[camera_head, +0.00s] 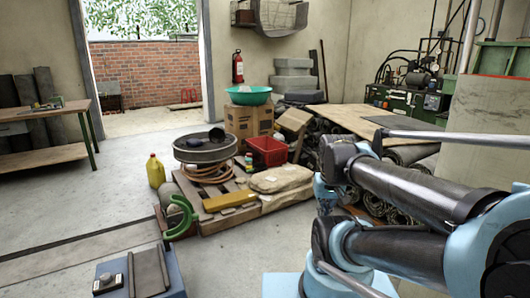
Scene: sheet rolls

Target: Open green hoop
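A green hoop (193,216) shows left of the middle of the head view, in front of the left end of a wooden pallet. It is a thick green curve that bows to the right, with its gap facing left. Its lower end sits near the floor beside a low dark edge; what it is fixed to cannot be made out. My arm links fill the right side of the view, well apart from the hoop. My gripper does not show.
The pallet (222,222) holds a round drum (202,153), a red crate (268,152) and sacks (281,178). A yellow jug (155,171) stands behind the hoop. Rolled sheets (376,190) lie at the right. A workbench (40,158) stands left, with clear floor between.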

